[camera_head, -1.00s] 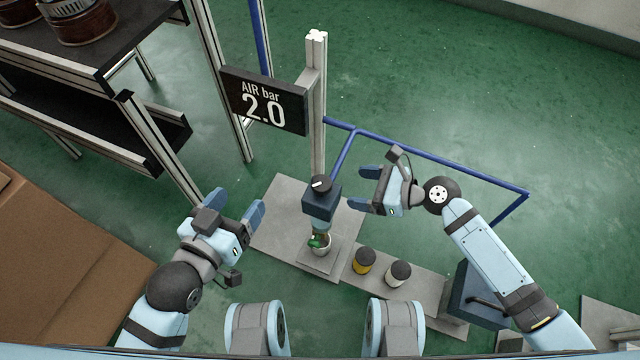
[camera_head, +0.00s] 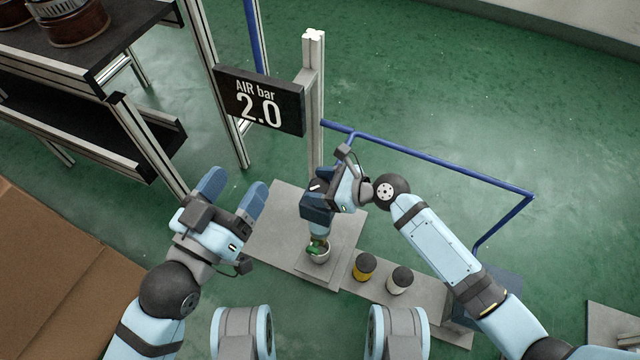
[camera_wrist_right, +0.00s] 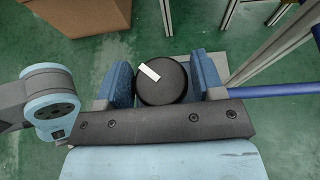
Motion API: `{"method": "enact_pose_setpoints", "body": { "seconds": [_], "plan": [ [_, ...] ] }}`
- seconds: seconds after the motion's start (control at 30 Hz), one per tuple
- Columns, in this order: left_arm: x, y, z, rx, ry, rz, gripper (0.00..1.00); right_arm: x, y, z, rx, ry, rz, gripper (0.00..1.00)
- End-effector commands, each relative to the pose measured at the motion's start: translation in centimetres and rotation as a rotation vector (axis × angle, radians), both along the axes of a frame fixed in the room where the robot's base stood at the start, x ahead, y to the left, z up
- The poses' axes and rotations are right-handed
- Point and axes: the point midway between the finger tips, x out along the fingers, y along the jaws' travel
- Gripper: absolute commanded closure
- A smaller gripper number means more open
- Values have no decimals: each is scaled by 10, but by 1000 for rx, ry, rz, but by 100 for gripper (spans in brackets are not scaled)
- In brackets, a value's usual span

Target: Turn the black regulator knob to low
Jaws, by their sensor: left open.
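The black regulator knob (camera_wrist_right: 165,88) has a white pointer bar, which in the right wrist view runs from near its middle toward the upper left. My right gripper (camera_wrist_right: 163,82) has one finger on each side of the knob, with only slim gaps; contact is hard to tell. My left gripper (camera_head: 232,190) is open and empty, left of the regulator. The display sign (camera_head: 259,101) reads "AIR bar 2.0".
A grey post (camera_head: 313,110) and blue rail (camera_head: 430,163) stand behind the regulator. A yellow, black-topped cylinder (camera_head: 362,267) and a pale one (camera_head: 400,281) stand on the plate at front right. A dark shelf rack (camera_head: 95,60) is at left, above a cardboard box (camera_head: 60,270).

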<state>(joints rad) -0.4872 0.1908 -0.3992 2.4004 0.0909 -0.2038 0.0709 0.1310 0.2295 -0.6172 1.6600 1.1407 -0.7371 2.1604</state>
Motion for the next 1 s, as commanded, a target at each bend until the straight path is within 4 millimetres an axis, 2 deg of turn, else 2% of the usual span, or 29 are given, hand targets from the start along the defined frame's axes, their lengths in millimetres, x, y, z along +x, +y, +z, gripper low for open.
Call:
{"method": "enact_pose_setpoints", "body": {
  "seconds": [0.03,0.13,0.57,0.83,1.0],
  "plan": [
    [0,0,0,0,0,0,28,0,0,0,0,0,0,50],
    [0,0,0,1,0,0,28,0,0,0,0,0,0,71],
    [1,1,-2,19,21,3,28,0,-1,1,-1,3,78,71],
    [2,9,-14,65,87,25,28,1,-1,2,-2,3,280,71],
    [1,13,-33,106,171,39,28,1,-1,3,-1,3,442,71]
  ]
}}
